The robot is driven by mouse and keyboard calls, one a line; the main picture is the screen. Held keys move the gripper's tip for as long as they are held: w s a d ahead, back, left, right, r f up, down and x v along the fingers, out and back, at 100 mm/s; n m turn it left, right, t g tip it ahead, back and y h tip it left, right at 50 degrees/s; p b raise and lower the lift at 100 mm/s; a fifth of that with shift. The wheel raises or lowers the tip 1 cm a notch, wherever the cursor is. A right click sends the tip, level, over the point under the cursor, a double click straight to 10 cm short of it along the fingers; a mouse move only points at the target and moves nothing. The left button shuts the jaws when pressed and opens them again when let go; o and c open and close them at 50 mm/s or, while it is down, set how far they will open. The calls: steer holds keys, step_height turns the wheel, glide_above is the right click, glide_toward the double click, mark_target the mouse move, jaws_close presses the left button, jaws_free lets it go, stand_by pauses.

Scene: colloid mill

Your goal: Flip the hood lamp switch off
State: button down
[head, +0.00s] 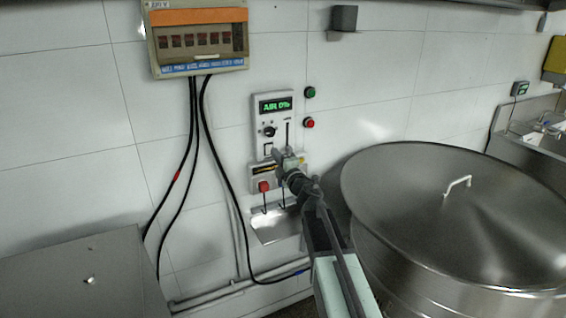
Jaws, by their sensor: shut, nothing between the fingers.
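A pale control panel (259,108) is on the tiled wall, with a green lit display (275,106), a black knob (269,131) and a vertical slot (288,133). A small framed switch (268,150) sits at the panel's lower left; it may be the hood lamp switch, but its label and position are too small to read. My gripper (279,156) is shut and empty, its tip just right of this switch and over the panel's lower edge. I cannot tell whether it touches. My gripper and arm hide part of the panel's lower right and the box below.
Below is a box with a red button (263,186). Green (310,92) and red (309,123) buttons are to the right. A breaker box (199,70) with hanging cables is upper left. A large lidded steel vessel (440,205) fills the right; a steel surface (60,285) is lower left.

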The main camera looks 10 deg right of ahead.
mark_target(268, 144)
steer(key=shift+x, duration=1.65)
steer(key=shift+w+r, duration=0.15)
steer(key=shift+w, duration=0.05)
steer(key=s+d+r+p, duration=0.2)
steer(key=s+d, duration=0.2)
steer(key=s, duration=0.9)
steer(key=shift+s, duration=0.15)
